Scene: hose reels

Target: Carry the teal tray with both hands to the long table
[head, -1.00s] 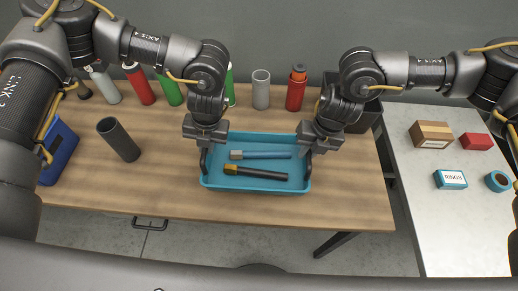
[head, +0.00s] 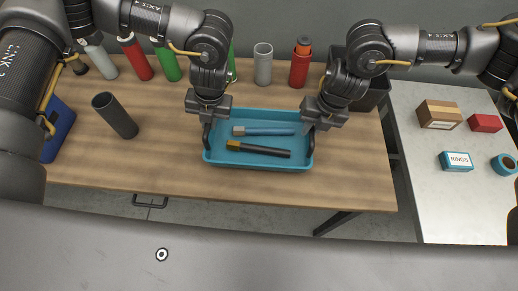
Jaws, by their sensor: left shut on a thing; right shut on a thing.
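The teal tray (head: 258,166) is over the wooden table, near its front edge and right of its middle. In it lie a blue-grey tool with a grey head (head: 265,131) and a black-handled tool with a brass-coloured head (head: 260,149). My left gripper (head: 207,136) is shut on the tray's left end. My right gripper (head: 311,136) is shut on its right end. The fingertips are partly hidden by the wrists. I cannot tell whether the tray touches the tabletop.
The wooden table (head: 170,165) has bottles and cylinders along its back, a dark tube (head: 115,116) at left and a black bin (head: 372,92) at right. A light side table (head: 425,185) on the right holds a cardboard box (head: 439,114), a red box (head: 485,123), a RINGS box (head: 457,161) and teal tape (head: 504,164).

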